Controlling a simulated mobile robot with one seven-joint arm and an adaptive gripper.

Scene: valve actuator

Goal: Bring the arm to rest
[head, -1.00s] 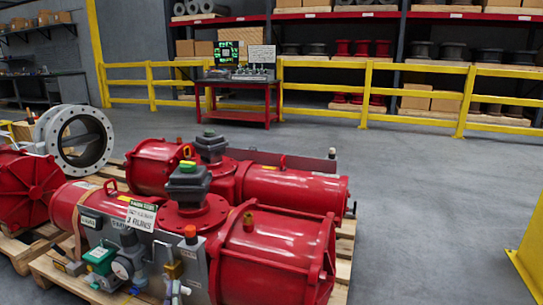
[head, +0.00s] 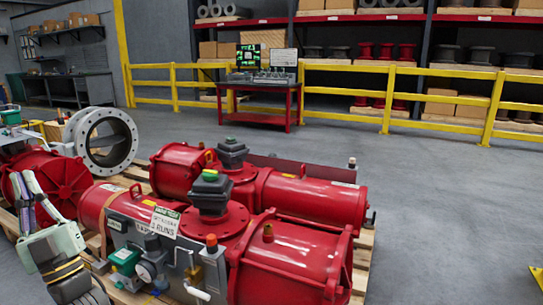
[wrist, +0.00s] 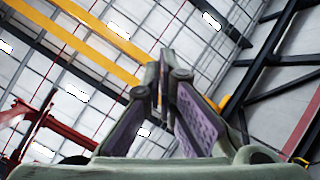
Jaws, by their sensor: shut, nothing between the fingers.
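My gripper (head: 23,176) is at the left edge of the head view, its pale green body low and its fingers pointing up. It appears in front of the red valve actuators (head: 290,262). In the wrist view my gripper (wrist: 163,78) has its two purple-padded fingers meeting at the tips, with nothing between them. Behind the fingers there is only roof and upper wall, so the gripper points upward. Part of my arm below the gripper shows at the lower left of the head view.
Red actuators with grey tops (head: 210,192) lie on wooden pallets (head: 362,262). A round grey flange (head: 106,140) stands behind the gripper. A yellow railing (head: 350,90) and a red console table (head: 262,105) are farther back.

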